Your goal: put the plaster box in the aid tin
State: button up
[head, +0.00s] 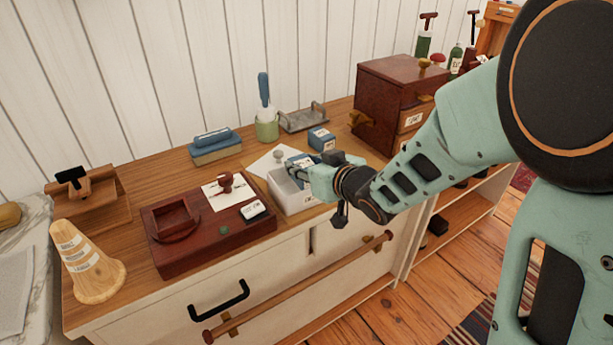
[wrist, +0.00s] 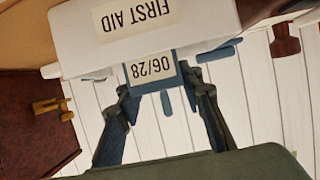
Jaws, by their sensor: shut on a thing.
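The aid tin is an open white box (head: 293,200) on the dresser top. In the wrist view its white wall (wrist: 75,35) has a "FIRST AID" label, upside down. My gripper (head: 306,168) is over the tin's far right part in the head view. In the wrist view my gripper (wrist: 160,95) is shut on a blue box (wrist: 122,75) with a "06/28" label, which I take for the plaster box. The tin's wall hides the box's lower part, so I cannot tell how deep it sits or whether it touches the tin.
A dark red wooden tray (head: 180,255) with a stamp lies to the left. A brown cabinet (head: 385,95) stands at the back right. A green cup (head: 267,128) and a grey tray (head: 305,120) are behind the tin.

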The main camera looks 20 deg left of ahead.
jog(key=shift+f+b, duration=0.4)
jog(key=shift+f, duration=1.2)
jog(key=shift+f, duration=0.1)
jog(key=shift+f, duration=0.15)
jog(key=o, duration=1.1)
jog(key=shift+r, duration=0.35)
jog(key=v, duration=1.2)
